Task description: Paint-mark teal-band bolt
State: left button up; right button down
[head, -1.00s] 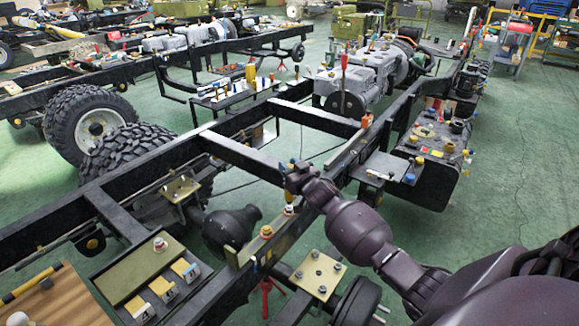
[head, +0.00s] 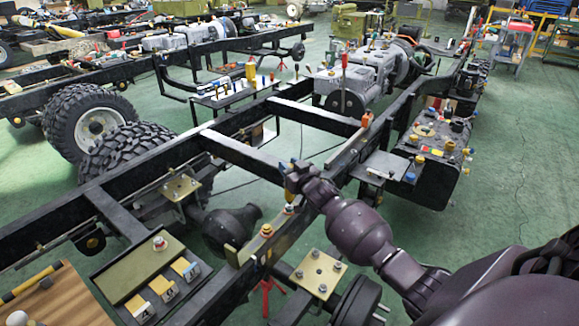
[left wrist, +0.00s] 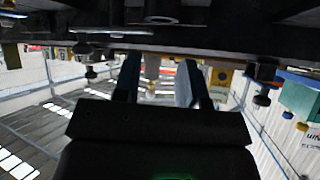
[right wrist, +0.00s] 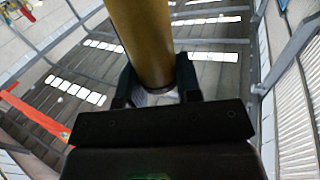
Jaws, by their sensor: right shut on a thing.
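My right gripper (head: 290,167) is over the near chassis rail, beside a cross member. In the right wrist view it (right wrist: 155,66) is shut on a gold-brown cylinder (right wrist: 140,30), whose far end runs out of the picture. Small bolts with yellow and orange parts (head: 266,231) stand on the near rail. I cannot pick out a teal band on any of them.
A green tray (head: 152,268) with a bolt and numbered cards lies at lower left, near a wooden board (head: 52,302). A bolted plate (head: 317,275) is at front centre. A black tank (head: 440,150) with coloured caps is at right. Green floor (head: 520,180) is clear at far right.

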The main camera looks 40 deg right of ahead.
pick_arm(q)
jog(key=shift+f, duration=0.15)
pick_arm(e)
jog(key=shift+f, duration=0.2)
jog(key=shift+r, duration=0.1)
